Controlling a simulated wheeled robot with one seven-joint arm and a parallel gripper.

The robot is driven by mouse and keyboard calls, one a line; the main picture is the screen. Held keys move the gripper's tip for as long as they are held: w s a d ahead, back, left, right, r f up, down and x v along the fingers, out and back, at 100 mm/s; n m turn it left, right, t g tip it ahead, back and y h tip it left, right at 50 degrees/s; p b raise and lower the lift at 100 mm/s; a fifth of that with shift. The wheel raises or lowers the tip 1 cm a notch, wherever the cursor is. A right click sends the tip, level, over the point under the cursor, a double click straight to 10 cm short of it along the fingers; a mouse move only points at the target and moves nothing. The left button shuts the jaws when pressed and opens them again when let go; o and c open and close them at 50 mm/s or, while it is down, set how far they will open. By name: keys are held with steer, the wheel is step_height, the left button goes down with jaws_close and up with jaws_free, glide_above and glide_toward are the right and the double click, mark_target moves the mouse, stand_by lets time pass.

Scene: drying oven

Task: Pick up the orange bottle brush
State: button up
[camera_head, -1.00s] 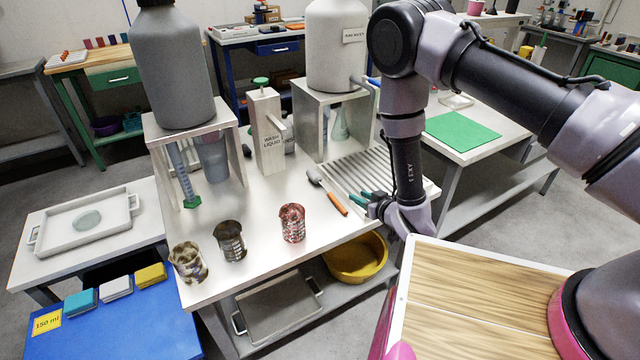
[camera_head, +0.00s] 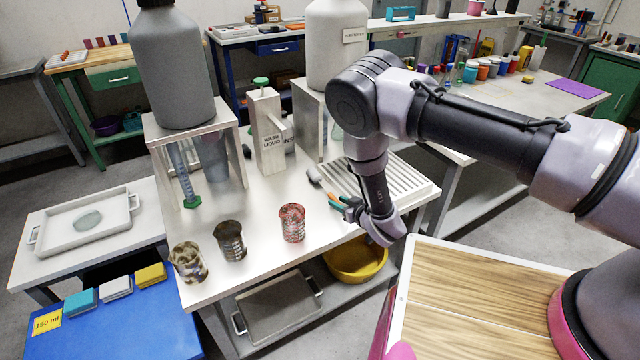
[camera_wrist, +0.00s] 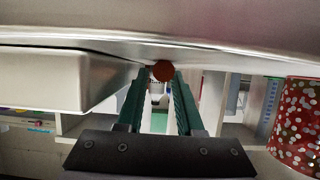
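The bottle brush has an orange handle (camera_head: 329,194) and a pale grey head. It lies on the metal table, left of the ribbed drainboard. My gripper (camera_head: 341,204) is low over the table at the handle end, its green fingers partly hiding the handle. In the wrist view the round orange-brown end of the handle (camera_wrist: 162,71) shows between the tips of my green fingers (camera_wrist: 161,78). The fingers are apart, with a gap between them. I cannot tell whether either finger touches the handle.
A red speckled beaker (camera_head: 292,222) stands close left of my gripper, with a dark beaker (camera_head: 229,241) and a brownish one (camera_head: 187,262) farther left. The ribbed drainboard (camera_head: 405,180) lies behind and right. A yellow basin (camera_head: 357,262) sits on the shelf below.

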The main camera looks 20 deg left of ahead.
steer(key=shift+w+a+f, duration=0.15)
steer(key=shift+w+a, duration=0.05)
jaws_close()
